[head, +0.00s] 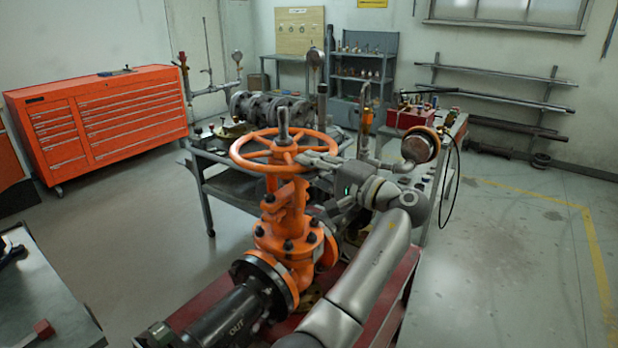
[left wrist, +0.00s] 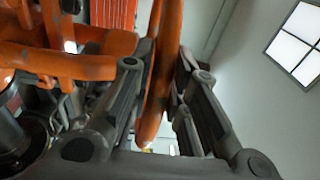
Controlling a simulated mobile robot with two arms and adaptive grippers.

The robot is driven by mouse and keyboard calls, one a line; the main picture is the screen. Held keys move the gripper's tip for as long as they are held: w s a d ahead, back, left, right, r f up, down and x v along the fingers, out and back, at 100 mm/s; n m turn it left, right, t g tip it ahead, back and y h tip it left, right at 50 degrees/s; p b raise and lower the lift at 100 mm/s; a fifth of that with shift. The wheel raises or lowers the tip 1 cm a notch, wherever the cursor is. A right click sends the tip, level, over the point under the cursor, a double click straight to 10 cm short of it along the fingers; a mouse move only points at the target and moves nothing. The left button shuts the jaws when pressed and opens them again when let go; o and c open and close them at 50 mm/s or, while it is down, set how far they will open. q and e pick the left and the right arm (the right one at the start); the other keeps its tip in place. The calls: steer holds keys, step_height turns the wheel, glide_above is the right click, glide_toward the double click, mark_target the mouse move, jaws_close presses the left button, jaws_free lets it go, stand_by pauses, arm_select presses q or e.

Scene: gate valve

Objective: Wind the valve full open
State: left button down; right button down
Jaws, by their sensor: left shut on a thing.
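The gate valve (head: 287,235) is orange and stands upright, with a dark pipe marked OUT (head: 232,318) bolted to its front flange. Its orange spoked handwheel (head: 283,155) lies level on top. A grey stem (head: 283,124) sticks up through the hub. My left gripper (head: 314,160) is at the right side of the handwheel, shut on the rim. In the left wrist view the orange rim (left wrist: 161,75) runs between the two dark fingers, with spokes to the left. The fingers hide part of the rim. My right gripper is in neither view.
Behind the valve a workbench (head: 222,185) holds pipe fittings, a round gauge (head: 421,147) and a red box (head: 411,118). An orange tool cabinet (head: 100,124) stands at the left wall. A dark table (head: 40,290) is at lower left. Floor at right is clear.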

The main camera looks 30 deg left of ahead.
arm_select(q)
steer(key=shift+w+d+n+g, duration=0.2)
steer(key=shift+w+n+g, duration=0.1)
steer(key=shift+g, duration=0.3)
steer(key=shift+w+n+g+b, duration=0.15)
steer(key=shift+n+g+b, duration=0.15)
steer(key=shift+g+b, duration=0.1)
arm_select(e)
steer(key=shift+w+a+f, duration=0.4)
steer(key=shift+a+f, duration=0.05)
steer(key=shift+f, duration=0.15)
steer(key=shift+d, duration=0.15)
arm_select(q)
steer(key=c, duration=1.7)
jaws_free()
steer(key=shift+c, duration=0.2)
steer(key=o, duration=0.4)
steer(key=shift+w, duration=0.15)
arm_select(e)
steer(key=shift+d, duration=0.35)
arm_select(q)
steer(key=d, duration=0.5)
steer(key=s+d, duration=0.1)
steer(key=d, duration=0.1)
steer(key=shift+d+f, duration=0.25)
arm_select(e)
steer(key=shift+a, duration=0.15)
